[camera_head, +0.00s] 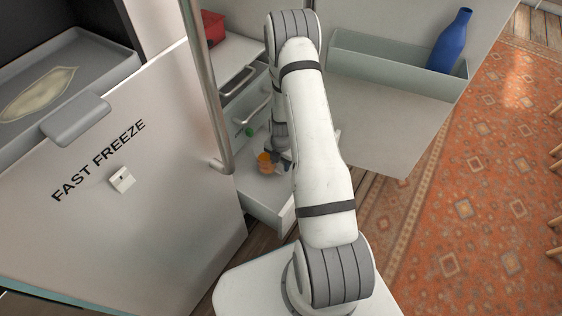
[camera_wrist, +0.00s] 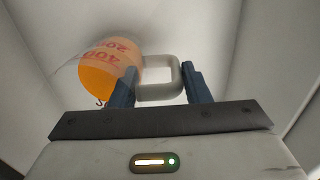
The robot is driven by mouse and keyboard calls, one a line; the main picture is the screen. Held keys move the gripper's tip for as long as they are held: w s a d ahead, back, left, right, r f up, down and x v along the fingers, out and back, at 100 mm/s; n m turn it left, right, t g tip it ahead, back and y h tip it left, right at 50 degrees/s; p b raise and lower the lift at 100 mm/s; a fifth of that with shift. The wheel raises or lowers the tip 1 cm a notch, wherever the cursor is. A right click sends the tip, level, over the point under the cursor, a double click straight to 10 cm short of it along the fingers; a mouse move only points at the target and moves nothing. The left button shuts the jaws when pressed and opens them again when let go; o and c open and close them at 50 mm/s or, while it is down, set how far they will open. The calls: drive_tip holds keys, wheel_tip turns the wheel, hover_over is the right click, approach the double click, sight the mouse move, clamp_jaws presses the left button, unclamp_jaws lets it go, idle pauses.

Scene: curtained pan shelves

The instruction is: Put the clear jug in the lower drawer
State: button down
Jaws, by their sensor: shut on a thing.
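The clear jug (camera_wrist: 110,65) has orange contents and red volume marks. In the wrist view my gripper (camera_wrist: 160,88) has its two dark fingers on either side of the jug's pale loop handle, shut on it. In the head view the jug's orange part (camera_head: 264,161) shows within the outline of the pulled-out lower drawer (camera_head: 267,203). My gripper is mostly hidden there behind my arm. White walls surround the jug in the wrist view. I cannot tell whether its base touches the drawer floor.
A steel door marked FAST FREEZE (camera_head: 150,215) with a long bar handle (camera_head: 207,90) stands left of the drawer. A small green thing (camera_head: 249,131) is near the drawer's back. A bin (camera_head: 375,65) holding a blue bottle (camera_head: 450,42) is at upper right.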

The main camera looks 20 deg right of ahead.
drive_tip(key=shift+f, duration=0.1)
idle(0.3)
drive_tip(key=shift+w+f+b, duration=0.1)
drive_tip(key=shift+f+b, duration=0.6)
drive_tip(key=shift+b, duration=0.05)
drive_tip(key=shift+f, duration=0.2)
drive_tip(key=c, duration=0.7)
unclamp_jaws()
wheel_tip(320, 180, up, 8)
drive_tip(key=p, duration=0.2)
drive_tip(key=shift+f+p, duration=0.1)
drive_tip(key=shift+p, duration=0.3)
drive_tip(key=shift+c, duration=0.5)
clamp_jaws()
